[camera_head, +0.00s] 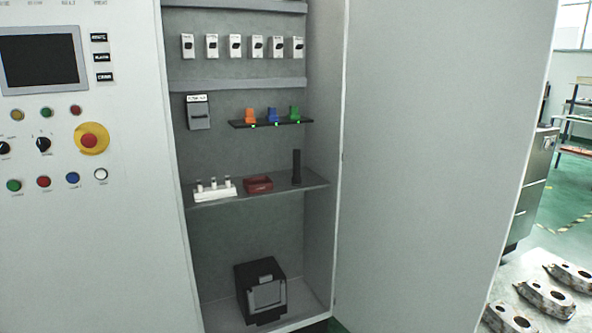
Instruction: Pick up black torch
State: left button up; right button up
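The black torch (296,168) stands upright on the grey middle shelf (230,196) inside the open cabinet, near the shelf's right end. It is a slim dark cylinder, slightly wider at the top. Neither of my grippers is in view, and nothing touches the torch from my side.
A dark red tray (259,184) and a white holder (215,191) with small pieces stand left of the torch. Above is a black rack (271,123) with orange, blue and green items. The open cabinet door (430,150) is on the right. A black box (262,291) sits below.

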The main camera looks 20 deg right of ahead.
aim_at(296, 179)
jog(key=i+l+z, duration=0.1)
jog(key=z, duration=0.85)
jog(key=i+j+z, duration=0.1)
jog(key=i+z, duration=0.25)
jog(key=i+j+z, duration=0.3)
jog(key=i, duration=0.25)
jog(key=l, duration=0.05)
